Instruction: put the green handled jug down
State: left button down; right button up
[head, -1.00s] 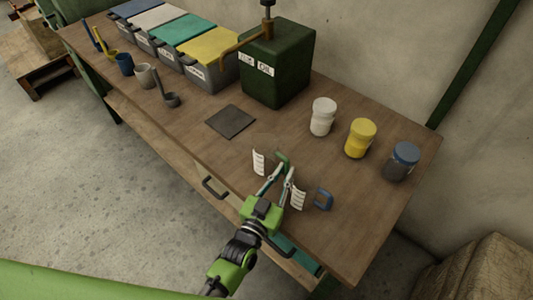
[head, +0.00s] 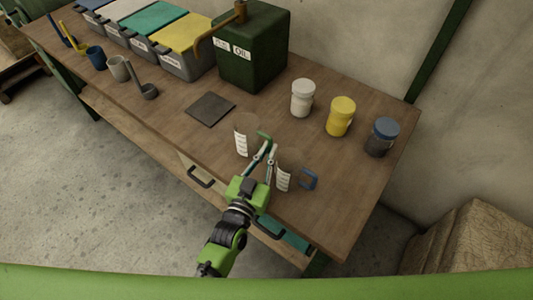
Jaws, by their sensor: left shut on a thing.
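The green handled jug (head: 246,130) is clear with white scale marks and stands upright at the bench's front part. Its green handle (head: 264,136) faces right. My left gripper (head: 266,148) is shut on that handle, reaching in from the front. I cannot tell whether the jug's base touches the bench. A similar clear jug with a blue handle (head: 309,179) stands just right of my gripper fingers, partly behind them. My right gripper is not in view.
A dark square mat (head: 210,108) lies left of the jugs on the wooden bench (head: 340,215). White (head: 303,98), yellow (head: 340,117) and blue-lidded (head: 381,138) jars stand behind to the right. A green oil can (head: 252,50) and several lidded bins stand farther back.

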pick_arm(q)
jog(key=s+a+r+b, duration=0.1)
jog(key=s+a+r, duration=0.1)
jog(key=s+r, duration=0.35)
jog(key=s+a+r, duration=0.3)
jog(key=s+r, duration=0.2)
jog(key=s, duration=0.2)
jog(key=s+a+r+n+y, duration=0.1)
jog(key=a+n+y, duration=0.1)
jog(key=a, duration=0.5)
jog(key=s+a+r+n+t+y, duration=0.1)
jog(key=s+a+r+n+y, duration=0.1)
jog(key=a+y, duration=0.2)
jog(key=a, duration=0.3)
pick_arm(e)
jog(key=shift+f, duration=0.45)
pick_arm(q)
jog(key=shift+f, duration=0.1)
